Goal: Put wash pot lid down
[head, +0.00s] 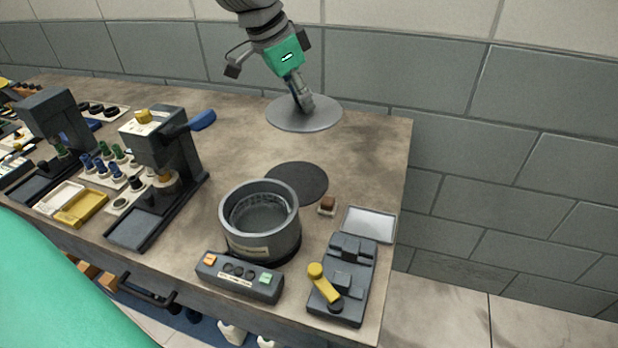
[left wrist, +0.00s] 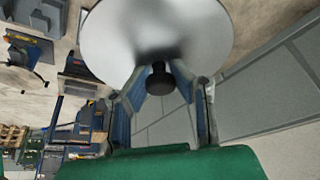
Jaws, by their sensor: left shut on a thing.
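The wash pot lid (head: 322,118) is a flat grey disc over the back right of the bench. It also fills the top middle of the left wrist view (left wrist: 150,30), with its dark knob (left wrist: 160,82) between the fingers. My left gripper (head: 303,102) is shut on this knob and holds the lid roughly level; the gap below it is hard to judge. The wash pot (head: 260,238) stands open in front, grey and round, with a mesh-like ring inside. A dark round mat (head: 298,180) lies bare behind the pot. My right gripper is not in view.
A control box (head: 238,278) stands before the pot. A grey device with a yellow lever (head: 340,280), a small brown block (head: 327,204) and a pale tray (head: 368,224) are to its right. A press-like stand (head: 160,150) is at left. The back bench (head: 235,140) is clear.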

